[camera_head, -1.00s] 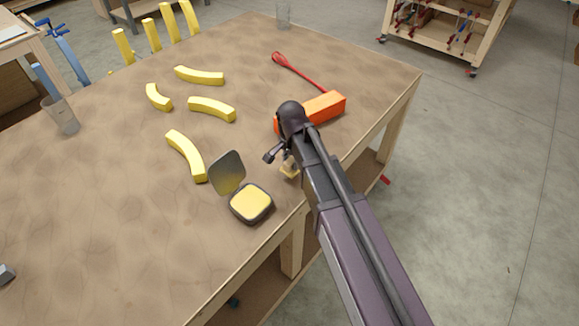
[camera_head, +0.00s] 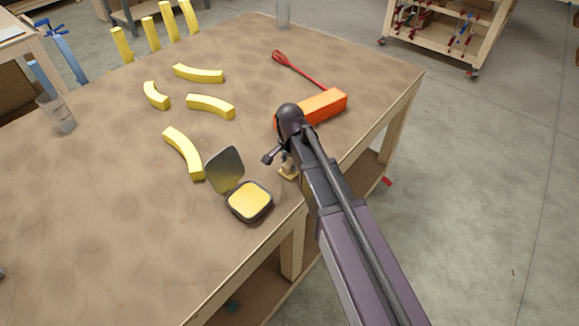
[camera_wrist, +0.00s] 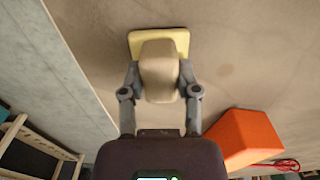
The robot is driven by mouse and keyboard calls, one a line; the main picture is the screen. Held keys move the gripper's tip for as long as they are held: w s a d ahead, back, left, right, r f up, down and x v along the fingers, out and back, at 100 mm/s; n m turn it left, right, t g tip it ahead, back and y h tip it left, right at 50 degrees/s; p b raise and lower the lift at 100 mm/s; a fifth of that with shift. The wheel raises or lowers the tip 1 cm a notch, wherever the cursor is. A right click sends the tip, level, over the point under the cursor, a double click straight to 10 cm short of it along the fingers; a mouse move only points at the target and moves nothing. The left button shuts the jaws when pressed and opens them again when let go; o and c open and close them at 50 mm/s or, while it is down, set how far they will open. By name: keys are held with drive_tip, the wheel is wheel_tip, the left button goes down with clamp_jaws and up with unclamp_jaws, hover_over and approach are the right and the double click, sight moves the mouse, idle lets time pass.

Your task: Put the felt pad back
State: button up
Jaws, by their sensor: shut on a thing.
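My gripper (camera_wrist: 160,82) is shut on a tan, rounded block with a flat pale-yellow plate at its far end, which I take to be the felt pad (camera_wrist: 158,66). In the head view my arm partly hides it; a small part of the felt pad (camera_head: 288,174) shows low at the table's right edge. I cannot tell whether it touches the table. A dark square case (camera_head: 232,208) with its lid (camera_head: 225,168) open stands just left of my gripper. A yellow surface (camera_head: 250,201) fills the case.
An orange block (camera_head: 325,106) lies beyond my gripper, with a red whisk-like tool (camera_head: 300,72) behind it. Several curved yellow pieces (camera_head: 183,152) lie to the left. The front left of the table (camera_head: 110,240) is mostly bare.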

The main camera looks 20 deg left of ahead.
sight(290, 162)
drive_tip(key=shift+f, duration=0.15)
drive_tip(key=o, duration=1)
wheel_tip(290, 162, up, 12)
drive_tip(key=p, duration=1.2)
drive_tip(key=shift+r, duration=0.2)
idle(0.8)
drive_tip(key=s+d+n, duration=0.2)
drive_tip(key=d, duration=1.6)
drive_tip(key=s+d+n, duration=0.2)
drive_tip(key=s+d, duration=0.1)
drive_tip(key=d, duration=1.5)
drive_tip(key=shift+s+d+n, duration=0.3)
drive_tip(key=shift+s+d, duration=0.05)
